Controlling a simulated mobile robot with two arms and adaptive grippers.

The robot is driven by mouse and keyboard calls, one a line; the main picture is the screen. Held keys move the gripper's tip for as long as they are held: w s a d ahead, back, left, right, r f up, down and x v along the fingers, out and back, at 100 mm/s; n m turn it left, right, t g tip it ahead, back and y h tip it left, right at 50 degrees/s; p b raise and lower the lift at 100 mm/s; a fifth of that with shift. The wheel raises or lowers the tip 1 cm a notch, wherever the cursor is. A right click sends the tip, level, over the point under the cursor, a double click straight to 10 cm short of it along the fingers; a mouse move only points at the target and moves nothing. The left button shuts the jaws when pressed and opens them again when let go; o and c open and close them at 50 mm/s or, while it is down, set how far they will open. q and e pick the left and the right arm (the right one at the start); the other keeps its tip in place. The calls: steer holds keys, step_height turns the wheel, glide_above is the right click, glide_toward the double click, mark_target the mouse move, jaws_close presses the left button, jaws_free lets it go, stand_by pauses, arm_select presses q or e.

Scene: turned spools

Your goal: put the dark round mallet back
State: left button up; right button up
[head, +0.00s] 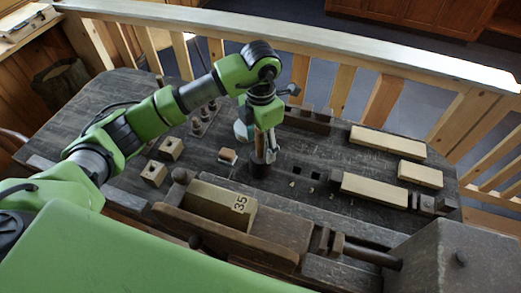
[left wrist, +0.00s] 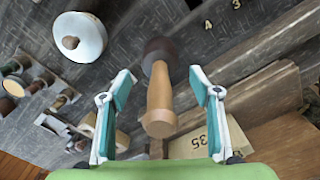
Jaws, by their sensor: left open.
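The dark round mallet (head: 259,168) stands on the bench with its dark head down and its light wooden handle up. It also shows in the left wrist view (left wrist: 158,92), with the handle pointing towards the camera. My left gripper (head: 258,138) is open above the head of the mallet. Its two fingers stand on either side of the handle, with a visible gap at each side in the left wrist view. Dark square holes (head: 315,175) with small numbers lie in the bench to the right of the mallet. My right gripper is not in view.
A pale block marked 35 (head: 222,204) sits at the front of the bench (head: 90,110). Pale boards (head: 388,141) lie to the right. A rack of small spools (head: 205,118) stands behind left. A white round piece with a knob (left wrist: 80,38) is close by.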

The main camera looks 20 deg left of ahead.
arm_select(q)
step_height(320, 180, up, 8)
steer(key=shift+b, duration=0.95)
steer(key=shift+r, duration=0.5)
